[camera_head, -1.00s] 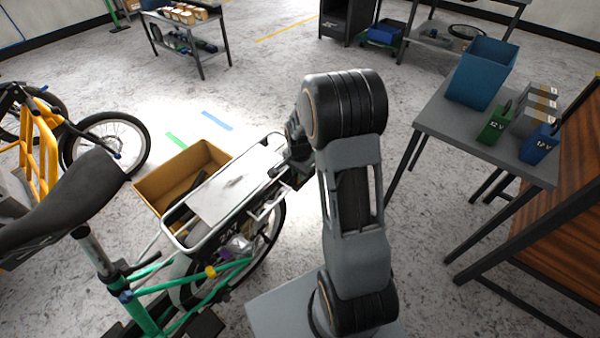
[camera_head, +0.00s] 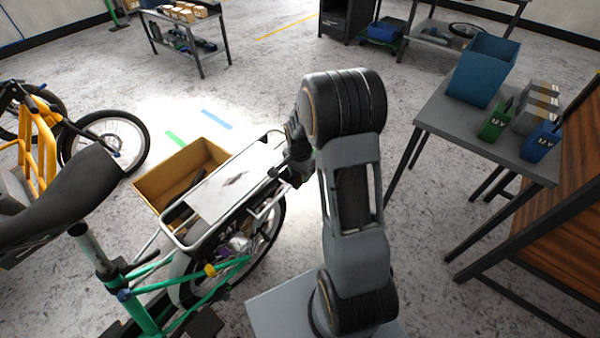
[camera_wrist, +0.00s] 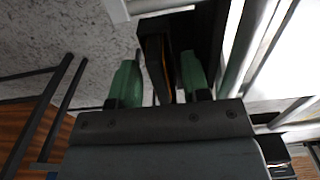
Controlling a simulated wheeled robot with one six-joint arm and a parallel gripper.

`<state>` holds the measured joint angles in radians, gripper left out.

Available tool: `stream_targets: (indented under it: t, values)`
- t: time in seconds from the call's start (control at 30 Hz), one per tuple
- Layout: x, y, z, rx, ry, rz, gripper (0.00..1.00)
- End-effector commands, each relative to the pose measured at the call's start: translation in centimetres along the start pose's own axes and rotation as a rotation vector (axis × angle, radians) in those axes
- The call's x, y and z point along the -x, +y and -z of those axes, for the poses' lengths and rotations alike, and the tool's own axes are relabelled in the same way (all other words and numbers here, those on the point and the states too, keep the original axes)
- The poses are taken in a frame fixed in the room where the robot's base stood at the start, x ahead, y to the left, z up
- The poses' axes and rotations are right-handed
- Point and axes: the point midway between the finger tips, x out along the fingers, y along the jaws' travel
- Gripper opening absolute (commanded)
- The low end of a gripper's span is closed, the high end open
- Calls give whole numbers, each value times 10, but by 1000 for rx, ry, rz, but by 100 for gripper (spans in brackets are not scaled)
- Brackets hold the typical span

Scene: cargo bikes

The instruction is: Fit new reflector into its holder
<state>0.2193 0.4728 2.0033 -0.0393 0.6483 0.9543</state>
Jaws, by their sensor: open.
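The green bicycle (camera_head: 228,264) stands at the lower left with a silver rear rack (camera_head: 215,188). My gripper (camera_wrist: 160,62) is at the rack's rear end, largely hidden behind my arm in the head view. In the wrist view its two green fingers are apart, with a narrow dark piece with an orange edge (camera_wrist: 157,68) between them. A gap shows on each side of this piece. It looks like the reflector, but I cannot tell for sure. A dark block (camera_wrist: 205,35), perhaps the holder, lies just beyond the fingers. Whether the piece is seated in it is unclear.
Silver rack tubes (camera_wrist: 240,45) run close beside the right finger. A cardboard box (camera_head: 205,152) is behind the rack. A grey table (camera_head: 440,118) at the right carries a blue bin (camera_head: 481,70) and batteries. A yellow cargo bike (camera_head: 40,140) stands at far left.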

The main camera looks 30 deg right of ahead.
Motion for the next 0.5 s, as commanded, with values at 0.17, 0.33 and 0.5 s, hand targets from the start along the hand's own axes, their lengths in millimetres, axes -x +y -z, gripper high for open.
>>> stream_targets:
  t: [0.17, 0.33, 0.5]
  values:
    - [9, 0, 0, 0, 1, 2, 43]
    - [38, -1, 0, 0, 3, 4, 43]
    - [74, -1, 1, 0, 4, 5, 43]
